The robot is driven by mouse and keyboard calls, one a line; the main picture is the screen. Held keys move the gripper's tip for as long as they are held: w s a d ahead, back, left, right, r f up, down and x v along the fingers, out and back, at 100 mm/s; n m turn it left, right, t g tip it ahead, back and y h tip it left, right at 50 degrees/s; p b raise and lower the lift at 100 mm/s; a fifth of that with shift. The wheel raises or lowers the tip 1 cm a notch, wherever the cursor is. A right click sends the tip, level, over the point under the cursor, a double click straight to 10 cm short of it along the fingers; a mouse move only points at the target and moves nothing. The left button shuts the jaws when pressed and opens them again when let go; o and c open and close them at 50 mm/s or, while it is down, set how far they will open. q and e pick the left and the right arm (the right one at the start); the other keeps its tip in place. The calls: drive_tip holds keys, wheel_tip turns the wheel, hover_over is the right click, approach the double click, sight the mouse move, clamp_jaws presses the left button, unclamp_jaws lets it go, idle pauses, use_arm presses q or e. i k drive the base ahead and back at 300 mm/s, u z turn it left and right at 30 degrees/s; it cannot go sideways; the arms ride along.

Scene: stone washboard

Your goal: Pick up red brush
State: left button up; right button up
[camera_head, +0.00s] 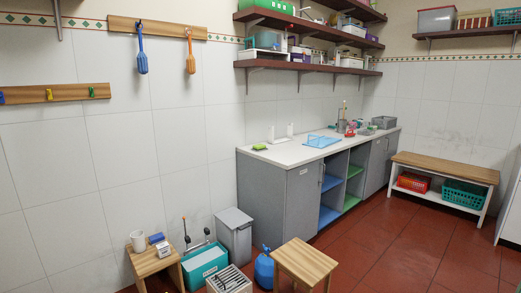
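I cannot make out a red brush for certain. A small reddish thing (350,132) stands among items at the far end of the counter, too small to identify. A blue brush-like tool (142,62) and an orange one (190,63) hang from a wooden rail (160,29) on the left wall. Neither of my grippers is in view.
A grey counter (262,193) with a white top stands mid-view. In front of it are a grey bin (234,236), a teal tub (204,268), a blue canister (263,271) and two wooden stools. A wooden bench (445,166) stands right. Open red floor lies between.

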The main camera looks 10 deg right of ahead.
sight(351, 135)
drive_tip(key=z, duration=1.6)
drive_tip(key=i, duration=6.35)
drive_tip(key=u, duration=1.55)
